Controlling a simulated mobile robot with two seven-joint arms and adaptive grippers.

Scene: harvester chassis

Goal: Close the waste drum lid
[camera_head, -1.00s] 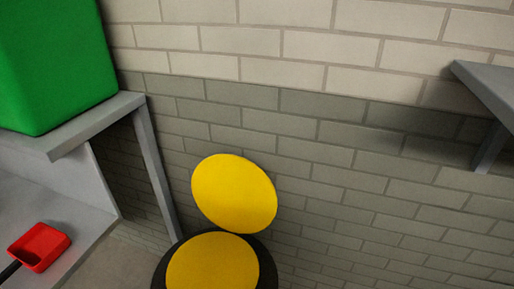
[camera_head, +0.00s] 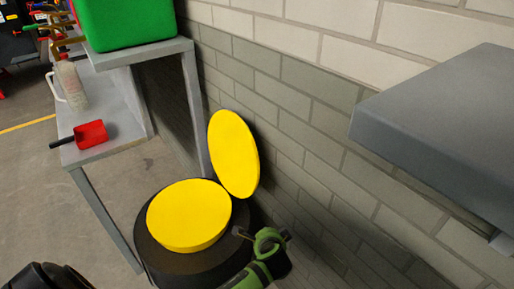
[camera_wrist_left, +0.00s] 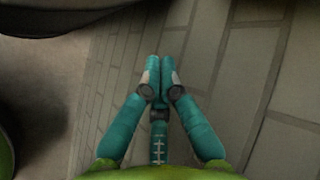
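The waste drum (camera_head: 150,250) is a dark round drum with a yellow disc-shaped top surface (camera_head: 188,217), low in the middle of the head view. Its yellow round lid (camera_head: 234,154) stands open, tilted nearly upright on the wall side. My left gripper (camera_wrist_left: 161,62) shows in the left wrist view with its teal fingers together and nothing visible between them. My right gripper is not seen.
A brick wall (camera_head: 310,95) runs behind the lid. A grey shelf (camera_head: 440,120) juts in at right. A grey bench (camera_head: 110,150) at left holds a red scoop (camera_head: 90,134), a pale jug (camera_head: 72,86) and a green bin (camera_head: 125,22). Floor is clear at left.

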